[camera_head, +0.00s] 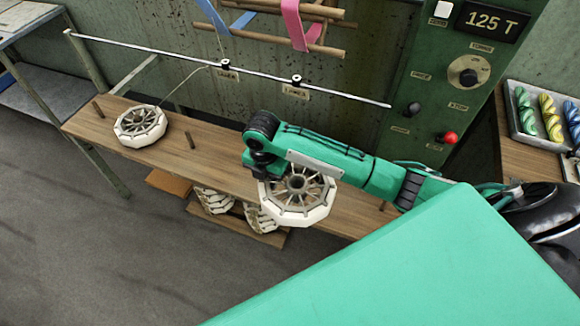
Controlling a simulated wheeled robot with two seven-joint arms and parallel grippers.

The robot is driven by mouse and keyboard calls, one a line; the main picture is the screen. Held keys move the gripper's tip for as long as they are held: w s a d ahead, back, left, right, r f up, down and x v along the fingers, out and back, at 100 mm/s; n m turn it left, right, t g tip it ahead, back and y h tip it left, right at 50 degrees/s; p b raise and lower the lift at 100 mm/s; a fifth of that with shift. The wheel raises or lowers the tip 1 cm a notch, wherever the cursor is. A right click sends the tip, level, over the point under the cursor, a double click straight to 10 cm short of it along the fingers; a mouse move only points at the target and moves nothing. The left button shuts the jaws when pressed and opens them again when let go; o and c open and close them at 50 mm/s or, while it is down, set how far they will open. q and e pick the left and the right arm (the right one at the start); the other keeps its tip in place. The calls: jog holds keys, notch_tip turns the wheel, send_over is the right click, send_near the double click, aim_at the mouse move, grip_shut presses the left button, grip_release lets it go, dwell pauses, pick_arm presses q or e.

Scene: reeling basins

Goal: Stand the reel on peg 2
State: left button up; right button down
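A reel (322,205) with a white rim, spokes and a grey hub hangs at the front of the wooden bench (225,168), overlapping its front edge. My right gripper (266,172) is at the reel's upper left rim and appears shut on it; the fingertips are mostly hidden by the wrist. A bare wooden peg (190,140) stands on the bench to the left of this reel. Another bare peg (98,109) stands at the far left end, and a third peg (383,205) shows at the right. I cannot read peg numbers. My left gripper is out of view.
A second white reel (150,118) lies on the bench between the two left pegs, with a thread rising to a guide (226,65) on the metal rod (150,49). More reels (212,200) sit below the bench. A green control panel (445,85) stands behind at right.

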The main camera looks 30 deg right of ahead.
aim_at(290, 172)
jog(key=d+n, duration=0.2)
jog(key=w+d+f+n, duration=0.1)
jog(key=d+n, duration=0.1)
jog(key=n, duration=0.1)
jog(key=w+d+n, duration=0.1)
jog(key=d+n, duration=0.2)
jog(key=shift+f+b, duration=0.25)
jog(key=shift+b, duration=0.05)
jog(key=shift+d+n, duration=0.5)
jog(key=shift+n, duration=0.2)
jog(key=shift+f+b, duration=0.3)
jog(key=shift+b, duration=0.05)
jog(key=shift+f+b, duration=0.45)
jog(key=shift+b, duration=0.05)
jog(key=shift+f+b, duration=0.35)
jog(key=shift+b, duration=0.15)
jog(key=shift+f+b, duration=0.4)
jog(key=shift+b, duration=0.1)
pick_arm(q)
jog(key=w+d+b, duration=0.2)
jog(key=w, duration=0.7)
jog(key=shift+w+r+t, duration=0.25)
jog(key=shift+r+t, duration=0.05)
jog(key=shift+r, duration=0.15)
pick_arm(e)
jog(key=shift+f, duration=0.95)
